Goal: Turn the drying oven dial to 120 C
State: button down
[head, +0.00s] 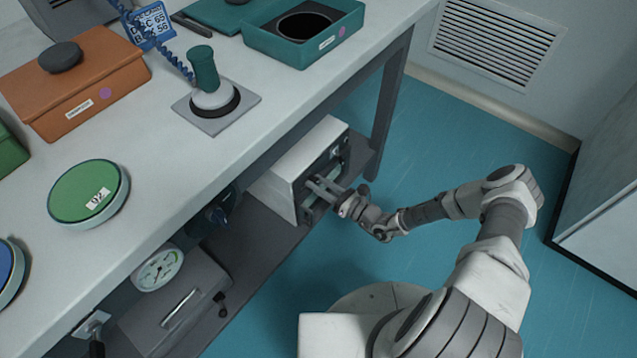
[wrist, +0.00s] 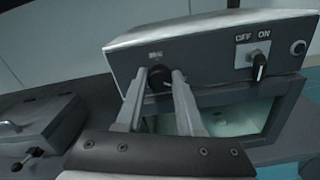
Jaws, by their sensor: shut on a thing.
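The drying oven (head: 288,172) is a pale box with a dark front panel on the lower shelf under the bench; it also shows in the wrist view (wrist: 222,38). Its black round dial (wrist: 159,77) is on the left of the panel, under a small marking too blurred to read. My gripper (head: 314,187) reaches the oven front. In the wrist view its two fingers (wrist: 159,84) are shut on the dial, one on each side. The fingers partly hide the dial, and I cannot read its setting. A black OFF/ON switch (wrist: 260,67) sits right of the dial.
The bench top (head: 150,190) overhangs the oven. A grey box with a handle (head: 178,305) and a round gauge (head: 158,268) are on the left of the lower shelf. A table leg (head: 390,105) stands beyond the oven. The blue floor (head: 440,150) is clear to the right.

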jog(key=m, duration=0.6)
jog(key=shift+b, duration=0.3)
jog(key=m+b, duration=0.1)
jog(key=m, duration=0.5)
jog(key=shift+f+m, duration=0.1)
jog(key=shift+m, duration=0.3)
jog(key=m+b, duration=0.1)
jog(key=m, duration=1)
jog(key=shift+m, duration=0.5)
jog(key=c, duration=0.5)
grip_release()
jog(key=p+v, duration=0.3)
jog(key=v, duration=1.4)
jog(key=shift+s+d+p, duration=0.15)
jog(key=shift+d+p, duration=0.05)
jog(key=shift+p, duration=0.2)
